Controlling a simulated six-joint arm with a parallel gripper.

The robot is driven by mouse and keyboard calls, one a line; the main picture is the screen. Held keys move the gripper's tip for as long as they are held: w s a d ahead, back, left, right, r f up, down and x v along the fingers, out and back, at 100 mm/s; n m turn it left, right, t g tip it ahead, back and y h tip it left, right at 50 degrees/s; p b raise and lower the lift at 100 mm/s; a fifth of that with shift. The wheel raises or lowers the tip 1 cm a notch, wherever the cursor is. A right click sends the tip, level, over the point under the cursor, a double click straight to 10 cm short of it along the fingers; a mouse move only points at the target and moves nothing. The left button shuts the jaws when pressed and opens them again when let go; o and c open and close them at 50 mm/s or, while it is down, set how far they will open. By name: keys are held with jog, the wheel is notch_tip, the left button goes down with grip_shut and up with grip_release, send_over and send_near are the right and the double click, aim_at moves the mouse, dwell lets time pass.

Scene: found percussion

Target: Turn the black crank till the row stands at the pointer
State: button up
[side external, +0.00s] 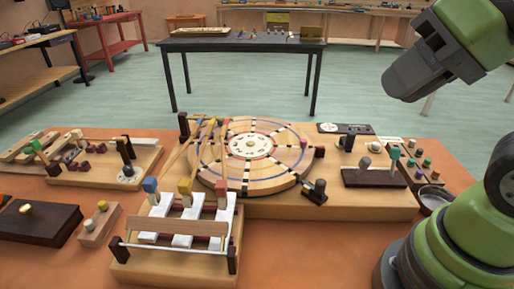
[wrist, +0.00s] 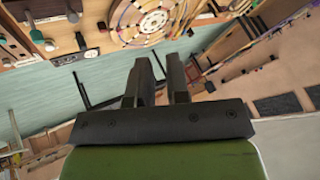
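A round wooden wheel (side external: 262,178) with dark radial marks, a blue ring and a pale centre disc lies flat on a wooden base. It also shows in the wrist view (wrist: 127,17). A dark upright block with a knob (side external: 316,190) stands at its front right edge. A black handle (side external: 347,141) stands on the base to the right of the wheel. I cannot tell for sure which of these is the crank, nor make out the pointer. My gripper (side external: 400,88) is high at the upper right, away from everything. In the wrist view its two fingers (wrist: 160,68) stand apart with nothing between them.
Three white keys (side external: 184,226) with coloured blocks stand in front of the wheel, with thin sticks reaching over it. A metal bowl (side external: 436,197) is near my arm.

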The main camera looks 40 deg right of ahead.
jog(key=o, duration=0.5)
jog(key=m+g+h, duration=0.2)
jog(key=m+g, duration=0.5)
jog(key=m, duration=0.5)
send_over(352, 133)
notch_tip(352, 133, down, 13)
jog(key=shift+f, duration=0.1)
jog(key=shift+d+f, duration=0.1)
jog(key=shift+f, duration=0.2)
notch_tip(352, 133, down, 9)
jog(key=shift+f, duration=0.15)
grip_shut()
